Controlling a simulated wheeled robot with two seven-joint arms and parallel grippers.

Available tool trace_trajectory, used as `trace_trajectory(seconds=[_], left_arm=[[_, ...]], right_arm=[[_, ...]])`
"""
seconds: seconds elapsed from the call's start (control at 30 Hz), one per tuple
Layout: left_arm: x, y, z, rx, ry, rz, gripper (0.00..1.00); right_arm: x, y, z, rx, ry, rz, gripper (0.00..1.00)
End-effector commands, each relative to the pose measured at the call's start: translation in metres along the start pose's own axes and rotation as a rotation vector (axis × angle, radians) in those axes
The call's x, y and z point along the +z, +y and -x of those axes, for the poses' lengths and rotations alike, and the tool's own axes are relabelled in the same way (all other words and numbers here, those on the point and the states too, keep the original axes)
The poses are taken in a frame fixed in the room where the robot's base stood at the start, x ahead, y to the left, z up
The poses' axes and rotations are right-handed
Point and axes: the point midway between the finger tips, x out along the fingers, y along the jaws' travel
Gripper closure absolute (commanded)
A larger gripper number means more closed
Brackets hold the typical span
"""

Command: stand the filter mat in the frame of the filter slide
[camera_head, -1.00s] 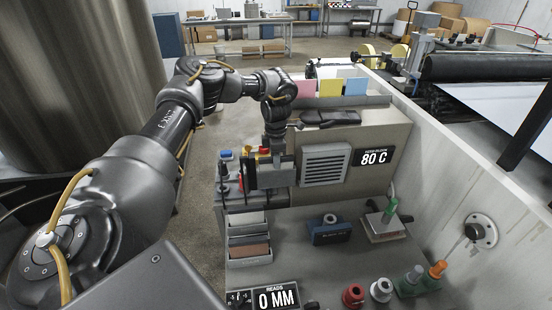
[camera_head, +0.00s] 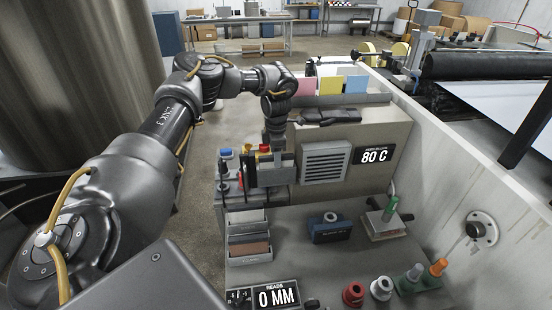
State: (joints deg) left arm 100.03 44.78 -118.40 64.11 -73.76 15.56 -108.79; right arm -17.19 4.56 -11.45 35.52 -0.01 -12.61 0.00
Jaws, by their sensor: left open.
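My left gripper (camera_head: 270,172) hangs pointing down over the back left of the bench, just left of the louvred grille. It is open; its fingertips are hard to make out against the dark parts behind. I see nothing clearly held in it. A tray rack (camera_head: 249,256) stands in front of and below the gripper, with a pale sheet or pad (camera_head: 247,217) in its upper tray and a brown one (camera_head: 249,250) in a lower tray. I cannot tell which of these is the filter mat. I cannot clearly pick out the filter slide or its frame. My right gripper is out of view.
A grey cabinet (camera_head: 390,135) with a louvred grille (camera_head: 325,163) and an 80 C display stands beside the gripper. Small coloured-topped items crowd the gripper's left.

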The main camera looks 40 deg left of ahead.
Motion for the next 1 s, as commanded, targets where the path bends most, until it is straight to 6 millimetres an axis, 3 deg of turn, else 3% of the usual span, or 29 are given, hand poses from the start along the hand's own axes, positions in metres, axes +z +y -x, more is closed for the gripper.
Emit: trace_trajectory(seconds=[0.23, 0.5, 1.0], left_arm=[[0.001, 0.0, 0.044, 0.002, -0.006, 0.0, 0.59], [0.0, 0.0, 0.09, 0.002, -0.001, -0.002, 0.59], [0.0, 0.0, 0.098, 0.0, -0.001, 0.0, 0.59]], right_arm=[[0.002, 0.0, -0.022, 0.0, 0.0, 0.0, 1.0], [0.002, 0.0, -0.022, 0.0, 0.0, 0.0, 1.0], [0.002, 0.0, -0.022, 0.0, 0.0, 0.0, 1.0]])
